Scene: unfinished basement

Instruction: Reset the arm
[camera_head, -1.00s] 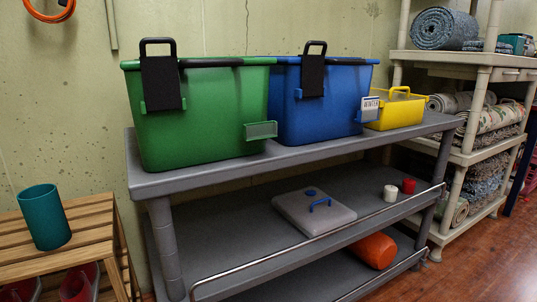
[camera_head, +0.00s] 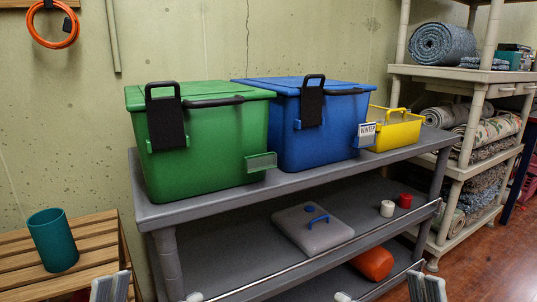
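My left gripper (camera_head: 152,290) shows only at the bottom edge. A grey ribbed finger stands at its left and a small pale tip at its right, with a wide gap between, so it looks open and empty. My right gripper (camera_head: 386,290) is likewise cut off at the bottom edge, with a pale tip at its left and a ribbed finger at its right, apart and empty. Both arms behind the fingers are out of view. The grippers appear in front of the grey shelf unit (camera_head: 200,207); I see no contact with it.
On the shelf's top stand a green bin (camera_head: 205,150), a blue bin (camera_head: 340,125) and a yellow basket (camera_head: 395,132). Below lie a grey lid (camera_head: 312,232), small white (camera_head: 387,208) and red (camera_head: 405,201) items and an orange object (camera_head: 373,264). A teal cup (camera_head: 53,240) stands on a slatted wooden table (camera_head: 95,237).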

